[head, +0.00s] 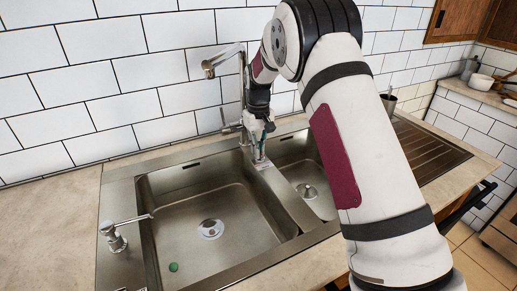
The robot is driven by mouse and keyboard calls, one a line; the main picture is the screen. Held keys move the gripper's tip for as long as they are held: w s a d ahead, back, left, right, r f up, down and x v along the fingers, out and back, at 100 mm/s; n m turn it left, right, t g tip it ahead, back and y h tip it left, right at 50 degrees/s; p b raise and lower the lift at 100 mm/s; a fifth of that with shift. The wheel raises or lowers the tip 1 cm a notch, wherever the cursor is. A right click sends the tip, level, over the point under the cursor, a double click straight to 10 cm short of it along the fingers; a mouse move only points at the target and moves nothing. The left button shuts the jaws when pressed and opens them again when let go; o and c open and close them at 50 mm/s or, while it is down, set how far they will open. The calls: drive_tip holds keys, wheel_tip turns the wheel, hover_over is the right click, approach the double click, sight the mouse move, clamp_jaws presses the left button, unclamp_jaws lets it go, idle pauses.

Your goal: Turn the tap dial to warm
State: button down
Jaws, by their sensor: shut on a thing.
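The metal tap (242,90) stands upright at the back of the sink, its spout bent to the left at the top. A short metal handle (231,128) sticks out on the left of its base. My gripper (260,152) points down at the right side of the tap's base and is shut on the tap dial there. The fingers and arm hide most of the dial, so its exact setting cannot be told.
The large left basin (205,215) holds a small green object (174,267). A smaller basin (305,180) lies to the right, partly behind my arm. A soap dispenser (115,237) stands at the front left. The counter on the left is clear, and a tiled wall is close behind.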

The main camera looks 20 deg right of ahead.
drive_tip(key=c, duration=1.7)
unclamp_jaws()
wheel_tip(320, 180, up, 12)
drive_tip(key=shift+r, duration=0.1)
drive_tip(key=s+r+m+t+p, duration=0.1)
drive_tip(key=s+r, duration=0.7)
drive_tip(key=s, duration=0.2)
drive_tip(key=s+r+t+p, duration=0.1)
drive_tip(key=s+r, duration=0.6)
drive_tip(key=s, duration=0.3)
drive_tip(key=s+f+p, duration=0.1)
drive_tip(key=s, duration=0.7)
drive_tip(key=s+f+t+p, duration=0.1)
drive_tip(key=s, duration=0.8)
drive_tip(key=s+m+t+p, duration=0.1)
drive_tip(key=s, duration=0.7)
drive_tip(key=shift+s+d+f, duration=0.15)
drive_tip(key=shift+d+f, duration=0.2)
drive_tip(key=shift+f, duration=0.05)
